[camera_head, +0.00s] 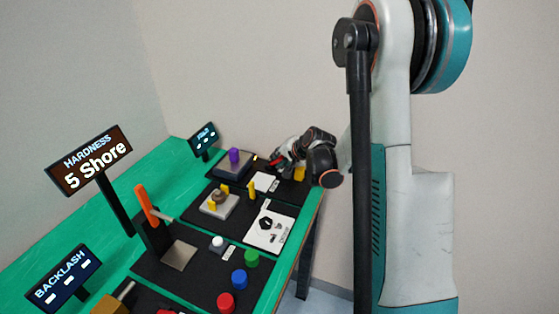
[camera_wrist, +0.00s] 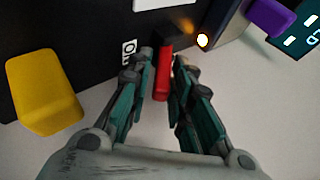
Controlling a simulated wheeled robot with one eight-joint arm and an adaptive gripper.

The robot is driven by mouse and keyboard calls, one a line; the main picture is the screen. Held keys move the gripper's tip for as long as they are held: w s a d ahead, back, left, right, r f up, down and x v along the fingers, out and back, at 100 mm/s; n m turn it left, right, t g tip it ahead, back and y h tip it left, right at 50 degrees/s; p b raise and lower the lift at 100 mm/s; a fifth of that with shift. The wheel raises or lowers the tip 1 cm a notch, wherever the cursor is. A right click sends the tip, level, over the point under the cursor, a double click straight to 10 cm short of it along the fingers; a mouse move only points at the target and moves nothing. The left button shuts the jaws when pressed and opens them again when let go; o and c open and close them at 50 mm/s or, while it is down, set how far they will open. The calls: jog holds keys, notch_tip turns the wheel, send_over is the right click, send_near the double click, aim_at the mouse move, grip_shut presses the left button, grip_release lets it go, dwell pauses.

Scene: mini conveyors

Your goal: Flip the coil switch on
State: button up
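The red switch lever (camera_wrist: 163,78) shows in the wrist view, standing out from a small dark base. My gripper (camera_wrist: 162,62) has its two fingers on either side of the lever, with a narrow gap visible beside it; contact is not clear. A small lamp (camera_wrist: 202,41) right of the lever glows white with an orange halo. A short white label (camera_wrist: 129,52) lies left of it. In the head view, my gripper (camera_head: 285,166) is at the far end of the bench, low over a black panel, and it hides most of the switch.
A yellow block (camera_wrist: 44,92) is left of my fingers. A purple knob (camera_wrist: 270,16) stands beyond the lamp, beside a dark display (camera_head: 204,136). The green bench (camera_head: 172,164) also carries a coil stand (camera_head: 218,204), coloured buttons (camera_head: 239,280) and an orange lever (camera_head: 146,203).

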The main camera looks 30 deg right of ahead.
grip_shut()
jog(key=shift+s+d+f+t+b, duration=0.15)
jog(key=shift+f+t+b, duration=0.2)
jog(key=shift+b, duration=0.3)
jog(key=shift+r+t+y, duration=0.1)
jog(key=shift+t+y, duration=0.15)
jog(key=shift+y, duration=0.15)
grip_release()
